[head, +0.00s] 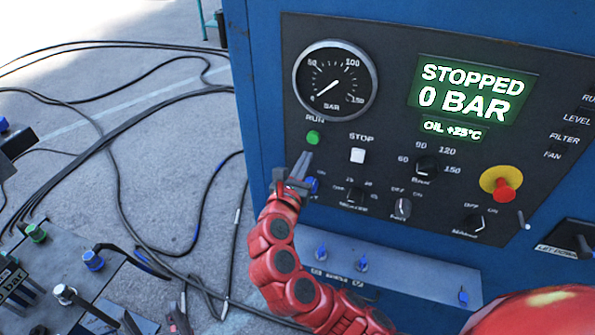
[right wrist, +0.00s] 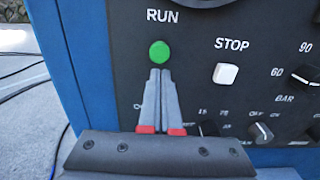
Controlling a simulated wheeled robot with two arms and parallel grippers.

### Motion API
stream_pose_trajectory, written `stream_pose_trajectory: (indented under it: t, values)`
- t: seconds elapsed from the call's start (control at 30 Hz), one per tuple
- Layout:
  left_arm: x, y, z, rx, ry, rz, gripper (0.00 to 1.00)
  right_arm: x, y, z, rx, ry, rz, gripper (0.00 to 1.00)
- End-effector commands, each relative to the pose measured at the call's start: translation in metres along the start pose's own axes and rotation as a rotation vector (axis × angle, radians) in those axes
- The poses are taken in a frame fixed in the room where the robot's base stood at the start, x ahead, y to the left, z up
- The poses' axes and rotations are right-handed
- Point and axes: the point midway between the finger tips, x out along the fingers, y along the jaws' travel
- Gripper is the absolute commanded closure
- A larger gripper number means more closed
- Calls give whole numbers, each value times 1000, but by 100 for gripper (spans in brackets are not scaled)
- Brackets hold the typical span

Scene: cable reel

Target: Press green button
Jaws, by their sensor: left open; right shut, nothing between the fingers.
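The green RUN button (head: 313,137) is on the dark panel below the gauge. It also shows in the right wrist view (right wrist: 159,51), just beyond my fingertips. My right gripper (head: 302,158) is shut and empty, its fingers pointing up at the button from just below. In the right wrist view its closed grey tips (right wrist: 160,72) overlap or nearly meet the button's lower edge; I cannot tell if they touch. My left gripper (head: 155,320) seems to show only as dark, parted fingers at the bottom edge, open and empty.
The white STOP button (head: 357,155) is right of the green one. A red emergency knob (head: 503,189) and several selector knobs are lower right. The display (head: 472,88) reads STOPPED, 0 BAR. Cables (head: 120,190) lie on the floor at left.

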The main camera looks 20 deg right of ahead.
Motion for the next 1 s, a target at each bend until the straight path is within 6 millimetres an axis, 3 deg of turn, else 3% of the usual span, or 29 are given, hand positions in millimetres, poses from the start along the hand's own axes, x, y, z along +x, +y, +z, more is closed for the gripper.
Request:
stream_pose_trajectory:
  t: [0.23, 0.67, 1.0]
  values:
    - [14, -1, -2, 0, 0, 0, 19, 29, -1, 1, -3, 1, -2, 100]
    - [15, -1, -2, 0, 0, 0, 19, 34, 0, 0, -4, -1, 2, 100]
    - [33, -2, -6, 0, 0, 0, 19, 56, -1, 3, -3, -6, -2, 100]
